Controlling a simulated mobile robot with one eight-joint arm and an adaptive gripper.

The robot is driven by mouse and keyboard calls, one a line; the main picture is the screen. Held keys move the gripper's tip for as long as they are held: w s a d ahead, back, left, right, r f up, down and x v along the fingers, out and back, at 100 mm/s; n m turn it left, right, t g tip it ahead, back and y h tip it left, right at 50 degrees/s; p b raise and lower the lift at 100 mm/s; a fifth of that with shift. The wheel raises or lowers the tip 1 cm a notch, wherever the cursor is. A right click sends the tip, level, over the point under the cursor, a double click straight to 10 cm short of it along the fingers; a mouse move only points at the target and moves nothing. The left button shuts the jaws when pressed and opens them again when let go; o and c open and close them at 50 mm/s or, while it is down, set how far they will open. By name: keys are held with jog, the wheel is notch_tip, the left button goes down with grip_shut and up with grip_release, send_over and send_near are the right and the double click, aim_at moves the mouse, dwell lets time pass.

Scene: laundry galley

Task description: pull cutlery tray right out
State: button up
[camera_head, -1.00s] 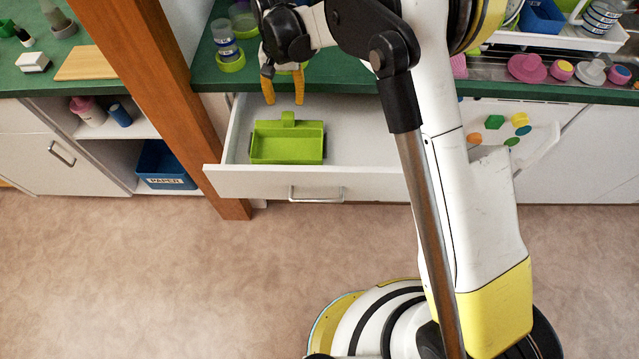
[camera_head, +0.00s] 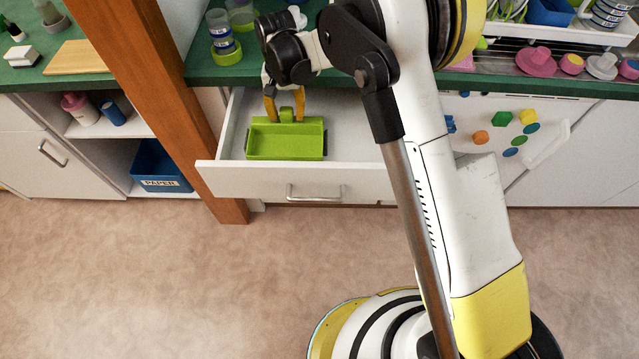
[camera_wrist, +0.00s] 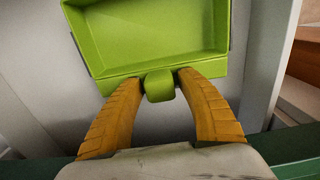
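The cutlery tray (camera_head: 286,145) is a lime-green open box lying inside a pulled-open white drawer (camera_head: 290,181). It looks empty. A short green tab (camera_head: 287,114) stands at its rear side. My gripper (camera_head: 284,117), with orange-yellow fingers, points down at this tab. In the wrist view my gripper (camera_wrist: 160,82) has one finger on each side of the tab (camera_wrist: 159,87), with the tray (camera_wrist: 112,82) beyond. The fingers are parted; a small gap seems to show at the left finger, and I see no firm clamp on the tab.
A brown wooden post (camera_head: 160,100) stands just left of the drawer. Cups (camera_head: 224,42) stand on the green counter (camera_head: 205,68) above it. A white panel with coloured knobs (camera_head: 481,137) lies right, behind my arm. The floor (camera_head: 150,290) in front is clear.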

grip_shut()
jog(key=shift+r+p, duration=0.45)
jog(key=shift+r, duration=0.45)
jog(key=shift+r+p, duration=1.7)
jog(key=shift+r, duration=1.25)
